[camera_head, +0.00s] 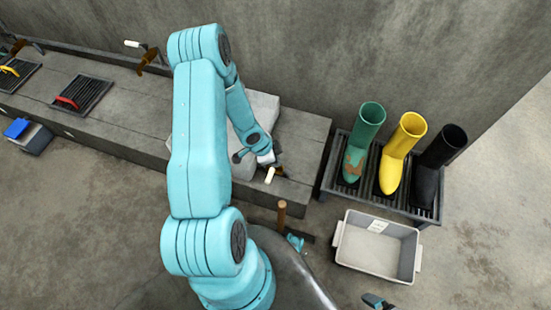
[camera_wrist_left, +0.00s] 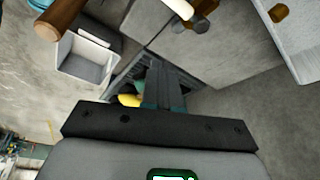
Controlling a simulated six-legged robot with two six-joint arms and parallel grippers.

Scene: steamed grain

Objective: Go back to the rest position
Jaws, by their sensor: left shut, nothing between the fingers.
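My left arm (camera_head: 200,140) rises large through the middle of the head view and bends down toward the wall-side ledge. Its gripper (camera_head: 266,158) hangs just above and beside a white-handled tap, with the fingertips hard to see in this view. In the left wrist view the gripper (camera_wrist_left: 161,88) is shut and empty, its dark fingers together. The white-handled tap (camera_head: 270,175) shows at the ledge's front; a white-ended handle (camera_wrist_left: 196,10) is at the top of the wrist view, apart from the fingers.
Green (camera_head: 362,145), yellow (camera_head: 400,155) and black (camera_head: 436,165) boots stand on a slatted rack (camera_head: 322,180). A grey bin (camera_head: 342,245) is in front, with an upright wooden handle (camera_head: 281,217) to its left.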

